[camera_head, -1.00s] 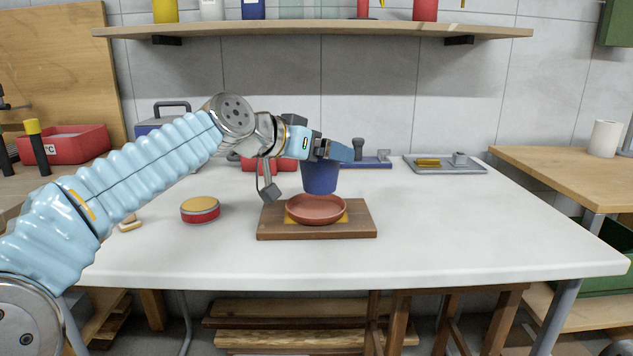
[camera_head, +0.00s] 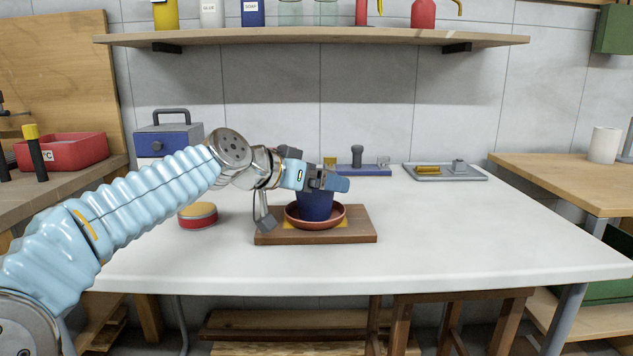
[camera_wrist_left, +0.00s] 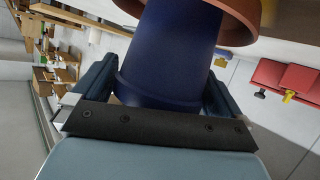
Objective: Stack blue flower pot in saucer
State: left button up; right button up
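The blue flower pot (camera_head: 315,206) is upright in the terracotta saucer (camera_head: 342,218), within its rim. The saucer rests on a brown wooden board (camera_head: 356,233) with a yellow patch under it. My left gripper (camera_head: 328,180) is at the pot's top, its fingers on either side of the rim. In the left wrist view the pot (camera_wrist_left: 170,60) sits between the two fingers, with part of the saucer (camera_wrist_left: 240,22) beyond. Whether the pot's base touches the saucer floor is hidden by the saucer's rim. My right gripper is not in view.
A red and yellow round tin (camera_head: 198,215) stands left of the board. A blue box with a handle (camera_head: 168,138), a blue tool base (camera_head: 363,169) and a grey tray (camera_head: 444,172) are at the back. The white table's (camera_head: 480,235) right side is clear.

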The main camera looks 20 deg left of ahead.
pick_arm(q)
jog(key=shift+s+a+r+p, duration=0.1)
jog(key=shift+s+r+p, duration=0.05)
jog(key=shift+r+p, duration=0.3)
jog(key=v, duration=1.1)
jog(key=shift+s+a, duration=0.15)
jog(key=shift+s, duration=0.1)
jog(key=shift+r, duration=0.1)
